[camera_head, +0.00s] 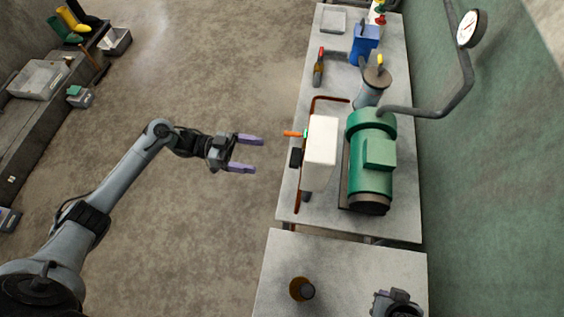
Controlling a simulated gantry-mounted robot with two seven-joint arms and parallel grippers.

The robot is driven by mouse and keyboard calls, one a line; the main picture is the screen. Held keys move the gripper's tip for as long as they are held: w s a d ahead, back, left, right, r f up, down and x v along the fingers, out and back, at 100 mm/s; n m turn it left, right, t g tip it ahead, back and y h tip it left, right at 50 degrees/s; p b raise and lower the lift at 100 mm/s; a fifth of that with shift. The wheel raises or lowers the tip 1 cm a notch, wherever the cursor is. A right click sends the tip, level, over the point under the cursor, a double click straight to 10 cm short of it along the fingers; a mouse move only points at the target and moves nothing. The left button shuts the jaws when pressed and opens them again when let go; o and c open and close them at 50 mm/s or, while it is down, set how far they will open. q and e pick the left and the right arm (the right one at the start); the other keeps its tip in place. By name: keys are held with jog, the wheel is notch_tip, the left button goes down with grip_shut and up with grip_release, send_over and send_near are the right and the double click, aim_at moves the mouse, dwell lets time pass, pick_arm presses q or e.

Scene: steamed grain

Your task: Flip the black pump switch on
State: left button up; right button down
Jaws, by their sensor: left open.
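My left gripper (258,155) is open and empty, with its two purple fingers pointing right over the floor, short of the bench edge. A white box (321,142) stands on the bench to the right of the fingertips. A small black block (296,158), which looks like the black pump switch, is on the left side of this box. The gripper is apart from it, and its on or off position is too small to tell. An orange lever (293,134) with a small green spot at its base sticks out left just above the black block. My right gripper's fingers are not in view.
A green pump motor (372,165) stands right of the white box, with grey pipe and a gauge (471,28). A red-brown pipe (330,98) runs behind the box. A bottle (318,70) and a brown jar (300,288) stand on the benches.

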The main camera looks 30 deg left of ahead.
aim_at(297, 158)
pick_arm(q)
jog(key=w+p+x, duration=0.1)
jog(key=x, duration=1)
jog(key=shift+r+p, duration=0.3)
jog(key=shift+p, duration=0.1)
jog(key=shift+c, duration=0.3)
jog(key=c, duration=0.9)
jog(key=shift+a+m+b, duration=0.1)
jog(key=shift+m+b, duration=0.35)
jog(key=shift+m, duration=0.35)
jog(key=o, duration=1)
jog(key=shift+c, duration=0.2)
